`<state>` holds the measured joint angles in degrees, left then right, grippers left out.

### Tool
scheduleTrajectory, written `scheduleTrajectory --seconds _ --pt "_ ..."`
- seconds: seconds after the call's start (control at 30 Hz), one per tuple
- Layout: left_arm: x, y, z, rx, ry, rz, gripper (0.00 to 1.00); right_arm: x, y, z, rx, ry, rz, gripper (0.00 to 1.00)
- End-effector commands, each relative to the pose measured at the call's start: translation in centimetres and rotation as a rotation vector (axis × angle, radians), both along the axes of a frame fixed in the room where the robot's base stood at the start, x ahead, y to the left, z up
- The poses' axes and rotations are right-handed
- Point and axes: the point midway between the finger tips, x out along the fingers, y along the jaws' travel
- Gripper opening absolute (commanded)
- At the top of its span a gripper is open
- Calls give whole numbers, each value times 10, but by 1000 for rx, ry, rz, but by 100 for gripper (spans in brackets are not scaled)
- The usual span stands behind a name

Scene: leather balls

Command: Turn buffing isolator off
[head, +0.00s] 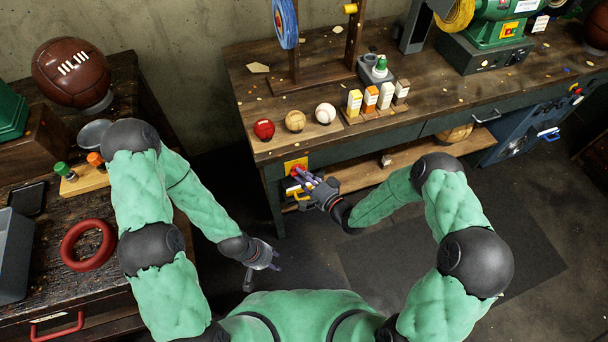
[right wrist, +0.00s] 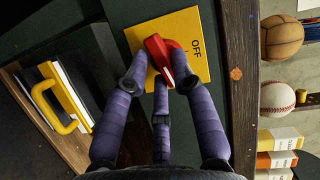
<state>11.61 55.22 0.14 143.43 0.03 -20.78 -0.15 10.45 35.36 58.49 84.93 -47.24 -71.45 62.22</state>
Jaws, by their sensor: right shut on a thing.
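The buffing isolator is a red rotary knob (right wrist: 157,50) on a yellow plate (right wrist: 200,22) on the end of the workbench. The plate also shows in the head view (head: 291,164). The word OFF is printed on the plate, right of the knob in the wrist view; other lettering is mostly hidden. A white mark shows on the knob's lower end. My right gripper (head: 303,178) has its purple fingers closed around the knob, seen in the wrist view too (right wrist: 163,84). My left gripper (head: 265,262) hangs low, away from the bench; its finger opening is unclear.
The wooden workbench (head: 250,84) carries several balls, small bottles and a green buffing machine (head: 497,40). A yellow-handled case (right wrist: 52,98) sits on the lower shelf beside the plate. A left table holds a brown ball (head: 70,72) and red ring (head: 88,245). Floor between is clear.

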Motion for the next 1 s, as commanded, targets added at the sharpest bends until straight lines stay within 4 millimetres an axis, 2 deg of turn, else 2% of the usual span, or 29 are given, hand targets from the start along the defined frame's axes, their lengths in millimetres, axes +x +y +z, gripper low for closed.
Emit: scheduleTrajectory --seconds 0.03,0.4,1.0 --pt "0 0 5 0 0 0 40 -1 4 6 -38 -20 13 0" --pt "0 0 20 0 0 0 40 -2 5 8 -371 -129 14 0" --pt "0 0 30 0 0 0 40 -5 8 9 -909 -299 18 0"
